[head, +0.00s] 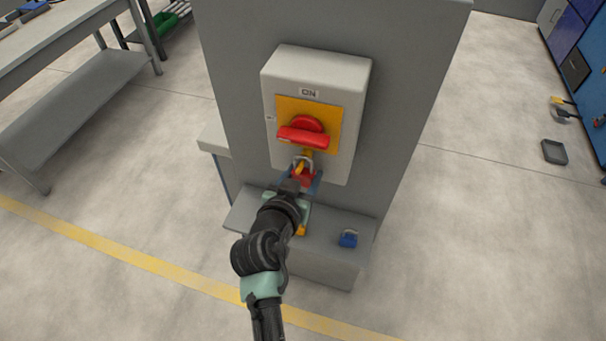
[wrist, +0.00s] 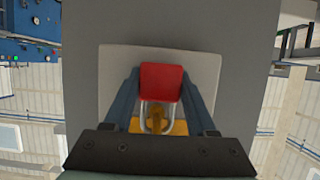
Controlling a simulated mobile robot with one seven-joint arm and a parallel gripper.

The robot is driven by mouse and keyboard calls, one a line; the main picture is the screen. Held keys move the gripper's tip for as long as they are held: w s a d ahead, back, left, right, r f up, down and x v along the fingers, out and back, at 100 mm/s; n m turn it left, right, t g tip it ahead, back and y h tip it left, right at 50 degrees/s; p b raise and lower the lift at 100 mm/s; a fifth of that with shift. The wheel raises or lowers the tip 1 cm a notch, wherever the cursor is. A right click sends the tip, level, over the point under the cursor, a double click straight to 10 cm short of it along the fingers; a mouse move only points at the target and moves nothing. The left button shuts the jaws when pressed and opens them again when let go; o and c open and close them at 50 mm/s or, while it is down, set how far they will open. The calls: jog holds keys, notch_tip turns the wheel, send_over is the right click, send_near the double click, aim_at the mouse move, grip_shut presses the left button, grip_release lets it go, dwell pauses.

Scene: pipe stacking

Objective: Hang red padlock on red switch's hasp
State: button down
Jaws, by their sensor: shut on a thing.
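The red padlock (head: 303,178) is held by my gripper (head: 300,184) just below the switch box, with its silver shackle upward. In the wrist view the red padlock (wrist: 161,82) sits between the two blue fingers of my gripper (wrist: 160,80), which is shut on its body. The red switch (head: 303,137) is a red handle on a yellow plate, under an "ON" label. Its yellow hasp (head: 308,153) overlaps the shackle, and yellow shows inside the shackle loop in the wrist view (wrist: 157,120). I cannot tell whether the shackle is around the hasp or only in front of it.
The white switch box (head: 355,90) is mounted on a grey column (head: 415,70). A blue padlock (head: 348,240) lies on the grey ledge (head: 325,240) to the right below. Something orange (head: 301,230) on the ledge is mostly hidden by my arm. A workbench stands at left.

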jog(key=shift+c, duration=0.6)
grip_release()
jog(key=shift+s, duration=0.1)
jog(key=b+v, duration=0.3)
jog(key=v, duration=1)
jog(key=w+r+n+t+y, duration=0.1)
jog(key=w+r+t, duration=0.25)
jog(key=r, duration=0.95)
jog(key=w+r+t+y, duration=0.15)
jog(key=r+t, duration=0.25)
jog(key=r, duration=0.9)
jog(key=s+d+r+n+t+y, duration=0.1)
jog(key=s+r+t, duration=0.2)
jog(key=r, duration=0.8)
jog(key=s+d+r+n+t, duration=0.1)
jog(key=s+r+t, duration=0.3)
jog(key=r, duration=0.7)
jog(key=s+d, duration=0.1)
jog(key=s, duration=0.1)
jog(key=shift+s+n+y, duration=0.3)
jog(key=shift+s+y, duration=0.05)
